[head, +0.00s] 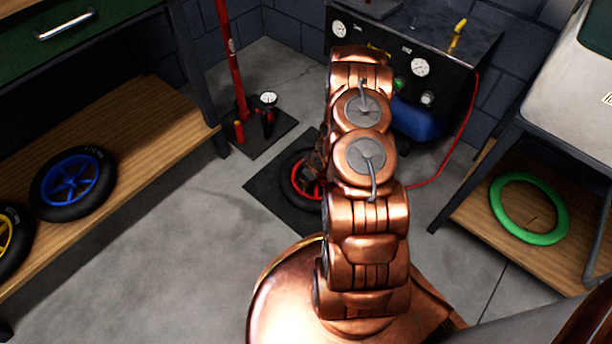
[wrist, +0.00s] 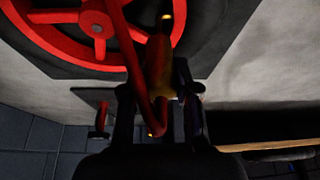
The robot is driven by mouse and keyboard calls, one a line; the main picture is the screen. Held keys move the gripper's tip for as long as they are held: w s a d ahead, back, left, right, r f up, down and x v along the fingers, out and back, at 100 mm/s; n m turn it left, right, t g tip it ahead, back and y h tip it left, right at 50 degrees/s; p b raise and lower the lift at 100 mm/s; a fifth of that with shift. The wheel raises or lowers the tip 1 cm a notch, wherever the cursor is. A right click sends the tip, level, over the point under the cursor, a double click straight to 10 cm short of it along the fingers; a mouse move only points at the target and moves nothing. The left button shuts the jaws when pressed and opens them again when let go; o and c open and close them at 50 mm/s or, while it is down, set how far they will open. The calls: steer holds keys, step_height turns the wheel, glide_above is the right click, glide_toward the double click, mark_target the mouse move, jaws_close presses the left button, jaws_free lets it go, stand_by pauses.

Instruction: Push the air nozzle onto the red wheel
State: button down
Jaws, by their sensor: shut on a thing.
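The red wheel (head: 298,182) lies flat on a dark mat on the floor, partly hidden behind my arm in the head view. In the wrist view, its red spokes and rim (wrist: 99,46) fill the upper left, inside a black tyre. My gripper (wrist: 158,92) is shut on the air nozzle (wrist: 159,62), a yellowish body with a small bright tip pointing up the picture, over the tyre and rim area. I cannot tell whether the tip touches the wheel. A red hose (wrist: 133,60) loops from the nozzle across the spokes. In the head view my arm hides the gripper and nozzle.
A compressor panel with gauges (head: 420,67) and a blue tank (head: 418,120) stands behind, its red hose (head: 462,130) hanging right. A red pump (head: 232,60) stands back left. A blue wheel (head: 70,182) lies on the left shelf, a green ring (head: 497,205) on the right shelf.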

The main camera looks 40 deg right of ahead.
steer(key=shift+f, duration=0.55)
steer(key=c, duration=0.8)
jaws_free()
steer(key=shift+o, duration=0.2)
steer(key=v, duration=1.2)
